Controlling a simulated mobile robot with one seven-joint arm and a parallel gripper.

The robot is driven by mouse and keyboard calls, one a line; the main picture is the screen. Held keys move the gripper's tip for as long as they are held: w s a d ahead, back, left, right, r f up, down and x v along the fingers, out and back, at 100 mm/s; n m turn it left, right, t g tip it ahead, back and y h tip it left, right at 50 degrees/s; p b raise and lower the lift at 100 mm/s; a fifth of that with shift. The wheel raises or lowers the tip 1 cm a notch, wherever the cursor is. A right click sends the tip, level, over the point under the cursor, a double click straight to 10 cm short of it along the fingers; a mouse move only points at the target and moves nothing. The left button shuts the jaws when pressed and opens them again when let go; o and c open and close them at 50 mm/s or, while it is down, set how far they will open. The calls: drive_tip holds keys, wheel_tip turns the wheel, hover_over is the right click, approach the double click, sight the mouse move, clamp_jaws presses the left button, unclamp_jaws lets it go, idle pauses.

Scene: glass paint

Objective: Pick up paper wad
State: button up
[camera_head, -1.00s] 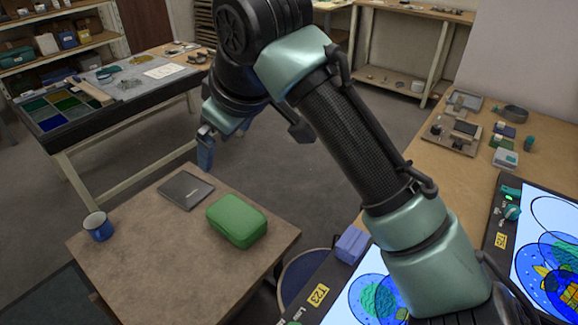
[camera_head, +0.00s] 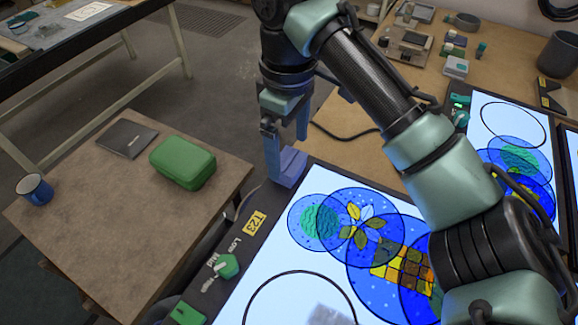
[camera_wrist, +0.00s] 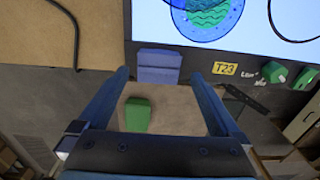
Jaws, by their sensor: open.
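In the wrist view the block (camera_wrist: 158,66) lies between and just beyond the fingertips. My gripper (camera_head: 287,158) is open and empty, directly above the block. The fingers partly cover the block in the head view, and the gap between them is unclear. In the wrist view my gripper (camera_wrist: 158,76) has its fingers wide apart, one on each side of the block.
A lower brown table (camera_head: 110,215) at left holds a green case (camera_head: 183,163), a dark flat tablet (camera_head: 127,138) and a blue mug (camera_head: 36,188). Painted glass circles (camera_head: 365,245) lie on the lit panel. A black cable (camera_head: 345,133) runs across the wooden bench behind.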

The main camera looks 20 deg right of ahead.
sight(290, 161)
wheel_tip(290, 161, down, 4)
drive_tip(key=shift+d+f, duration=0.1)
drive_tip(key=c, duration=1.2)
wheel_tip(290, 161, up, 10)
drive_tip(key=shift+r+p, duration=0.1)
drive_tip(key=shift+p, duration=0.85)
drive_tip(key=shift+c, duration=0.2)
drive_tip(key=o, duration=0.8)
drive_tip(key=shift+c, duration=0.2)
drive_tip(key=c, duration=0.7)
drive_tip(key=shift+o, duration=0.2)
drive_tip(key=shift+w+r+p, duration=0.1)
drive_tip(key=shift+p, duration=0.3)
